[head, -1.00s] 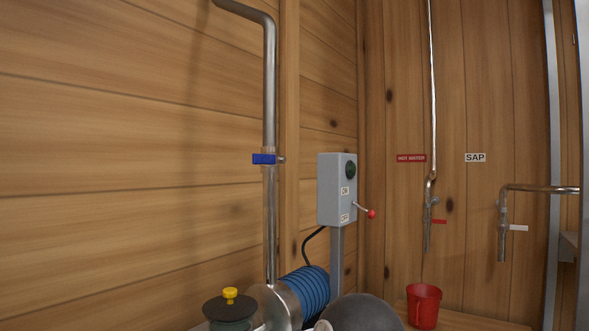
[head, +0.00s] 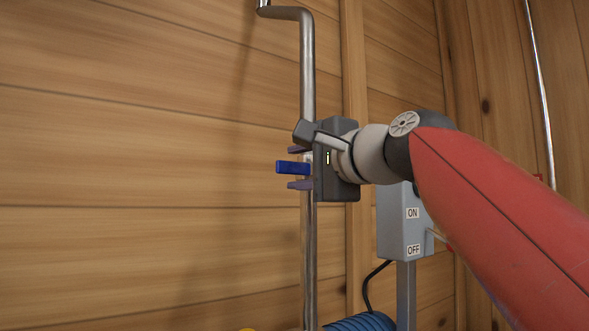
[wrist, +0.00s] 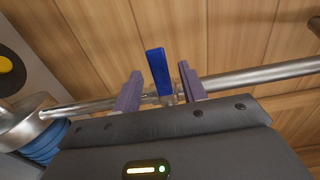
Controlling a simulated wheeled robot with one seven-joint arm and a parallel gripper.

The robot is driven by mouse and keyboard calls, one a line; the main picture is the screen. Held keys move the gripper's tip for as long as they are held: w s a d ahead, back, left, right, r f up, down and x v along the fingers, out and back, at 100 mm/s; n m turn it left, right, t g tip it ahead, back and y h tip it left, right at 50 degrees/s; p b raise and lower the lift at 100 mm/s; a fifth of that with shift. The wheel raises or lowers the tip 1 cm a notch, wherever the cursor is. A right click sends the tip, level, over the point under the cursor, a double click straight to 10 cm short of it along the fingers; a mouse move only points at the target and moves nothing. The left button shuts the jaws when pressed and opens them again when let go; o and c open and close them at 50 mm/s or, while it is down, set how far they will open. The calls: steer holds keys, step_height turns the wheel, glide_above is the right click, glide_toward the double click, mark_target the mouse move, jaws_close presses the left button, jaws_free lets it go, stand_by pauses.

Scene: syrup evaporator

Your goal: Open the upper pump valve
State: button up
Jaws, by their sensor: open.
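The upper pump valve has a blue lever handle (head: 292,167) on the vertical steel pipe (head: 308,255). In the head view the handle sticks out sideways to the left, across the pipe. The wrist view shows the handle (wrist: 158,72) crosswise to the pipe (wrist: 265,75). My gripper (head: 299,168) is at the valve, with one finger above the handle and one below. In the wrist view my gripper (wrist: 159,88) is open, its two purple fingers on either side of the handle, with gaps to both. The gripper body hides part of the pipe and valve in the head view.
A grey ON/OFF switch box (head: 400,225) stands right of the pipe, partly behind my arm. A blue ribbed part (head: 360,322) of the pump is below. The plank wall (head: 150,150) lies close behind the pipe. Left of the handle is clear.

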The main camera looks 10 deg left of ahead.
mark_target(293, 168)
steer(key=shift+p+x, duration=0.4)
steer(key=shift+x, duration=1.85)
steer(key=shift+c, duration=0.4)
jaws_close()
